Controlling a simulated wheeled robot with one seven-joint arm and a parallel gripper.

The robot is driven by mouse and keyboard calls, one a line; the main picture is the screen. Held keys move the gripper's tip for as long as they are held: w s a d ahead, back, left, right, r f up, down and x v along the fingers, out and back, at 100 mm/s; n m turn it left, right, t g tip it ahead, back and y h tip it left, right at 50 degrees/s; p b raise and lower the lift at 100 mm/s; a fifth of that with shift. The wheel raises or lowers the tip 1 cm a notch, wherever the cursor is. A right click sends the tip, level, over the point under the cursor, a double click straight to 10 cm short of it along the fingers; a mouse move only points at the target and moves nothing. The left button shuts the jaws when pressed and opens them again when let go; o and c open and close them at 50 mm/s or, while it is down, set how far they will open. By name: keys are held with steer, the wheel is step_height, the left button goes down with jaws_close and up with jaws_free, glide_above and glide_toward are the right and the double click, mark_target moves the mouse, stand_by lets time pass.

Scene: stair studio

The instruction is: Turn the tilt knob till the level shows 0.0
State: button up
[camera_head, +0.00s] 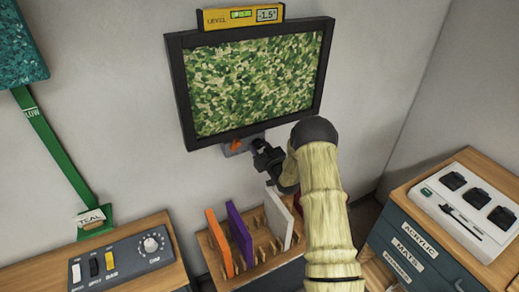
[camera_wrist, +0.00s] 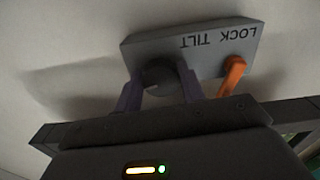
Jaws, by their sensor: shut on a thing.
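The yellow level (camera_head: 216,20) sits on top of the framed green camouflage-patterned panel (camera_head: 255,85); its display reads -1.5°. The panel hangs on the wall, visibly tilted. Below it is a grey bracket (camera_wrist: 200,45) marked LOCK and TILT, upside down in the wrist view. The dark round tilt knob (camera_wrist: 160,72) is between the fingers of my gripper (camera_wrist: 160,92), which is shut on it. The orange lock lever (camera_wrist: 232,73) stands beside the knob, apart from the fingers. In the head view my gripper (camera_head: 264,158) partly hides the bracket and covers the knob.
Below, a wooden rack (camera_head: 262,268) holds orange, purple and white panels. A control box (camera_head: 125,262) with switches and a dial is at lower left. A drawer cabinet (camera_head: 405,240) bearing a white device (camera_head: 470,232) is at right. A green strap (camera_head: 58,158) hangs at left.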

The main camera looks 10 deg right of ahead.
steer(key=n+b, duration=0.1)
steer(key=b, duration=0.1)
steer(key=n+b, duration=0.2)
steer(key=b, duration=0.1)
steer(key=shift+f+b, duration=0.3)
steer(key=shift+f, duration=0.05)
steer(key=n+b, duration=0.6)
steer(key=b, duration=0.4)
steer(key=n+b, duration=0.5)
steer(key=b, duration=0.4)
steer(key=shift+r+n, duration=0.1)
steer(key=shift+n, duration=0.2)
steer(key=n+b, duration=0.1)
steer(key=b, duration=0.1)
steer(key=n+b, duration=0.1)
steer(key=shift+r+n+b, duration=0.2)
steer(key=shift+n+b, duration=0.1)
steer(key=shift+b, duration=0.1)
steer(key=shift+r, duration=0.1)
steer(key=o, duration=1)
steer(key=shift+c, duration=0.2)
